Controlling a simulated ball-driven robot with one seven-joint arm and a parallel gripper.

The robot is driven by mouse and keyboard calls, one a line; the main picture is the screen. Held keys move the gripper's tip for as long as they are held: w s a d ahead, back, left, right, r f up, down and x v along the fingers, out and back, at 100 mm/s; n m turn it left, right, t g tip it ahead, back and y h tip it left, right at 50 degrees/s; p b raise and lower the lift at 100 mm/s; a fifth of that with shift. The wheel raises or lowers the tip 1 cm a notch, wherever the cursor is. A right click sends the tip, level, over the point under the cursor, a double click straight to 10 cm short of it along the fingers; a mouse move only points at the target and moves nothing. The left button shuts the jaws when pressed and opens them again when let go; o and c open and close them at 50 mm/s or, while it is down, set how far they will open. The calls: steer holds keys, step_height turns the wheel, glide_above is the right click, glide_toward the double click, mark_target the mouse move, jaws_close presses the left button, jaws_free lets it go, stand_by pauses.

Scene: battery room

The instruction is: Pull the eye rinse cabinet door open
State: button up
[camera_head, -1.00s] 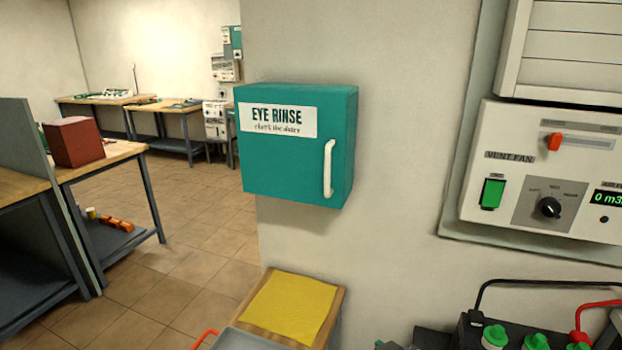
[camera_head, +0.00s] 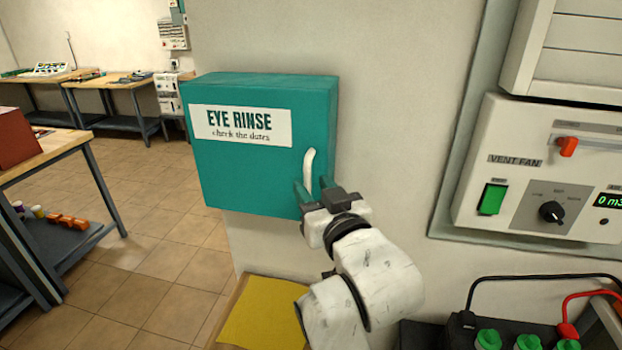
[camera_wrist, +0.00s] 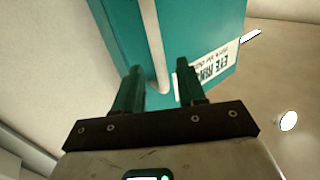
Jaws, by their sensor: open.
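The teal eye rinse cabinet (camera_head: 235,175) hangs on the wall with its door shut, and it also shows in the wrist view (camera_wrist: 205,25). A white label is on its front. Its white upright handle (camera_head: 308,168) is at the right side of the door; the handle also shows in the wrist view (camera_wrist: 153,45). My gripper (camera_head: 314,190) is at the handle's lower end, its two teal fingers apart. In the wrist view, my gripper (camera_wrist: 160,85) has the lower handle appearing between its open fingers. I cannot tell whether either finger touches it.
A vent fan panel (camera_head: 545,175) is on the wall to the right. Below it is a black battery (camera_head: 455,335) with cables. A yellow-topped stand (camera_head: 262,315) is under the cabinet. Workbenches (camera_head: 65,145) are at the left, with open floor between.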

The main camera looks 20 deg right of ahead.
steer(key=shift+w, duration=0.95)
jaws_close()
